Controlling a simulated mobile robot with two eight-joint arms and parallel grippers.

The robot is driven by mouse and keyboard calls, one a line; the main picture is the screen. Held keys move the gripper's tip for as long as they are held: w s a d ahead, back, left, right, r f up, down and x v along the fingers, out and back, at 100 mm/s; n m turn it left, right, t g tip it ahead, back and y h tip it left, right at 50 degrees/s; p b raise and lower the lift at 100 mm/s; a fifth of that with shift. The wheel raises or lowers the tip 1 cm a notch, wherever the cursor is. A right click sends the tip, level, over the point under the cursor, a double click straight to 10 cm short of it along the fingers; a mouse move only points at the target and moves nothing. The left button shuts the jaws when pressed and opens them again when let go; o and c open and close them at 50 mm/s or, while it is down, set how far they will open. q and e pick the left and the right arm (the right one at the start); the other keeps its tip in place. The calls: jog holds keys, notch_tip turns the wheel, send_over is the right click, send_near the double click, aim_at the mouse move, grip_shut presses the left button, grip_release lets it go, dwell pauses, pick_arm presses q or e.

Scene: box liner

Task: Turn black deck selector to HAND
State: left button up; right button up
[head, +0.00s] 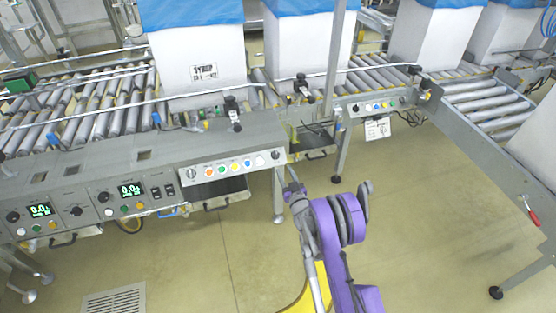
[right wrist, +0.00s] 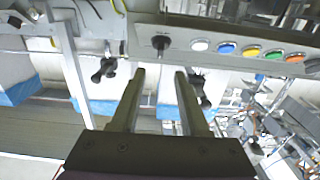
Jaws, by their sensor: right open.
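A black selector knob (head: 276,155) sits at the right end of the grey button panel on the conveyor's front side. In the right wrist view the black selector (right wrist: 160,42) is beside the white button, above the gap between my fingers; its setting is too small to read. Another dark knob (head: 190,172) is at the panel's left end. My right gripper (head: 293,182) is just in front and to the right of the panel. In the right wrist view its two fingers (right wrist: 158,75) are apart with nothing between them, not touching the selector. My left gripper is out of view.
Orange, green, yellow, blue and white buttons (head: 234,167) line the panel. Control boxes with green displays (head: 131,190) are to the left. White boxes with blue liners (head: 190,65) stand on the rollers. A conveyor leg (head: 279,195) is near my gripper. Open floor lies in front.

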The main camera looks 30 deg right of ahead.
aim_at(277, 155)
jog(key=x, duration=0.8)
jog(key=shift+w, duration=0.4)
grip_shut()
